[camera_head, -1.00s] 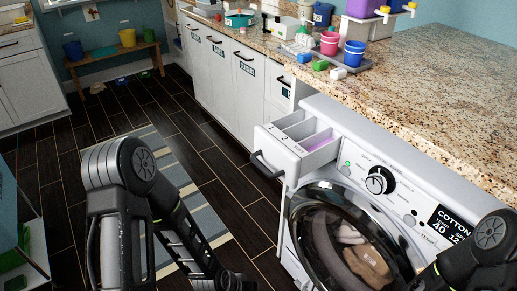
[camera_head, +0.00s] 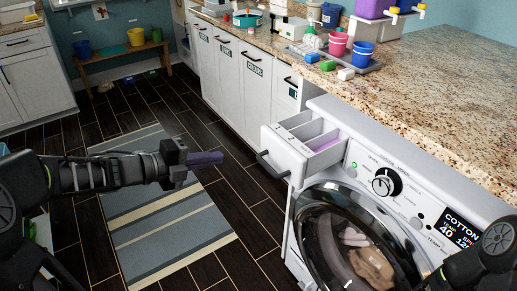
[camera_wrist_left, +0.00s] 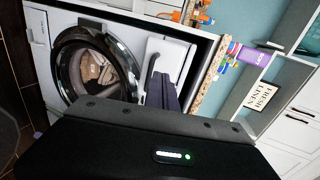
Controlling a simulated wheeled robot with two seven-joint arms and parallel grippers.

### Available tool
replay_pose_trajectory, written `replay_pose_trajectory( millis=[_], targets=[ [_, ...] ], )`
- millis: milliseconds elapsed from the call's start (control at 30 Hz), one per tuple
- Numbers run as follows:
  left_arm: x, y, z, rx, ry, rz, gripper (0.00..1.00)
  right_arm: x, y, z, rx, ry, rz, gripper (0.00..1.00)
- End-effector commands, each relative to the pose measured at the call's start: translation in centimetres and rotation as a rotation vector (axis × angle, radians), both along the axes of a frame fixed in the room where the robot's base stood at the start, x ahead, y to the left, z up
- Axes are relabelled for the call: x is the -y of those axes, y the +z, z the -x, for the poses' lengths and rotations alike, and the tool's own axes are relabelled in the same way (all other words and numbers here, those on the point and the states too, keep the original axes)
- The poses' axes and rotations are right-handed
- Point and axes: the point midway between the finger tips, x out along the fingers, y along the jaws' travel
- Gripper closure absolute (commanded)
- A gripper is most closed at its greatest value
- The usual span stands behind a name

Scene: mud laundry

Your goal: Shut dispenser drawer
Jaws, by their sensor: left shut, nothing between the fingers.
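The dispenser drawer (camera_head: 287,155) is pulled out of the top left of the white washing machine (camera_head: 351,179). Its compartments show from above, one with something purple in it, and a dark handle (camera_head: 268,166) is on its front. My left gripper (camera_head: 218,157) is shut and empty, left of the drawer front and apart from it, pointing toward it. In the left wrist view its dark fingers (camera_wrist_left: 162,93) show in front of the drawer's handle side (camera_wrist_left: 152,68). Part of my right arm shows at the lower right; its gripper is out of frame.
The machine's round door (camera_head: 352,245) is closed with laundry behind it. A granite counter (camera_head: 430,80) lies above the machine, with buckets and a tray (camera_head: 366,66) on it. A striped rug (camera_head: 160,215) and open floor lie to the left.

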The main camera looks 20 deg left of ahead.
Motion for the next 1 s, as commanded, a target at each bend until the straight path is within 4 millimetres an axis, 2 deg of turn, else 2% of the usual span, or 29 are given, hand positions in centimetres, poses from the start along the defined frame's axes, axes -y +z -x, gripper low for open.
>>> replay_pose_trajectory(
  millis=[367,567,767,1000],
  targets=[
    [0.3,-0.1,0.1,0.01,-0.017,-0.014,1.0,0.0,0.0,0.0,0.0,0.0,0.0,0.44],
    [1.0,-0.4,-0.8,0.009,-0.017,-0.013,1.0,0.0,0.0,0.0,0.0,0.0,0.0,0.44],
    [2.9,-1.4,-2.9,0.007,-0.019,-0.011,1.0,0.0,0.0,0.0,0.0,0.0,0.0,0.44],
    [5.9,-2.8,-6.5,0.008,-0.018,-0.011,1.0,0.0,0.0,0.0,0.0,0.0,0.0,0.44]
  ],
)
